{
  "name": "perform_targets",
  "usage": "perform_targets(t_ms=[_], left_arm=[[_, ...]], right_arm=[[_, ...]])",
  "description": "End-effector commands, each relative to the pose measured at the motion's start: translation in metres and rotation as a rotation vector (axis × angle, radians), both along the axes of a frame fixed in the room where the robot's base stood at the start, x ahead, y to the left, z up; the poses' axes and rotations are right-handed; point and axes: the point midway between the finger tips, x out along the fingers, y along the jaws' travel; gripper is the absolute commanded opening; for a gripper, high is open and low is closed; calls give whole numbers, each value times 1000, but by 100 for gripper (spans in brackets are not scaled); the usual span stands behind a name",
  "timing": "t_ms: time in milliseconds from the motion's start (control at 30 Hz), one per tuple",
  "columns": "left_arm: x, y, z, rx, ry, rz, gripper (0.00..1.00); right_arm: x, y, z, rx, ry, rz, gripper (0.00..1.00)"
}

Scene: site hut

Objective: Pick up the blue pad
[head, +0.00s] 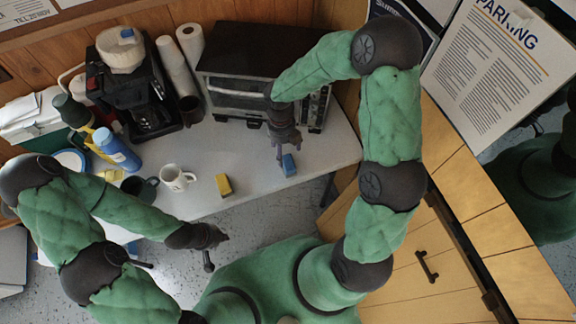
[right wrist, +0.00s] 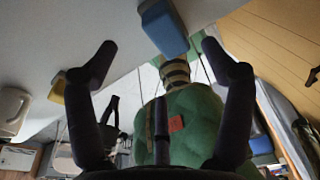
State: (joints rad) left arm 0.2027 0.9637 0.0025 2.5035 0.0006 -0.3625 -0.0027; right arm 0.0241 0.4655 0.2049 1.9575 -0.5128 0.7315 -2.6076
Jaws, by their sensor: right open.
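The blue pad (head: 289,165) lies near the front edge of the grey table, toward its right end. It shows at the top middle of the right wrist view (right wrist: 164,30). My right gripper (head: 281,153) is above and close to the pad, pointing down at it. In the right wrist view its two fingers (right wrist: 158,58) are spread wide, with the pad beyond and between their tips. Nothing is held. My left gripper (head: 216,250) is in front of the table edge, away from the pad; its fingers look apart and empty.
A yellow block (head: 223,185) lies left of the pad, with a white mug (head: 176,178) and a dark mug (head: 140,188) further left. A toaster oven (head: 262,75) stands behind. A coffee maker (head: 130,95) and blue bottle (head: 117,150) crowd the left. Table right of the pad is clear.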

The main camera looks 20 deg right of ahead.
Motion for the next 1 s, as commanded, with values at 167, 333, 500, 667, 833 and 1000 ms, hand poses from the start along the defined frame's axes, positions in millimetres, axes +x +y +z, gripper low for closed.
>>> perform_targets(t_ms=[167, 333, 500, 667, 833, 1000], left_arm=[[0, 0, -9, 0, 0, 0, 0], [0, 0, -11, 0, 0, 0, 0], [0, 0, -22, 0, 0, 0, 0], [0, 0, -33, 0, 0, 0, 0], [0, 0, -35, 0, 0, 0, 0], [0, 0, -34, 0, 0, 0, 0]], right_arm=[[-4, 0, -21, 0, 1, -1, 82], [-4, 0, -27, 1, 0, -2, 82], [-8, -1, -47, 1, 2, -3, 82], [-12, -1, -69, 1, 2, -2, 82], [-13, -1, -75, 1, -1, -2, 82], [-13, -1, -74, 0, -1, -3, 73]])
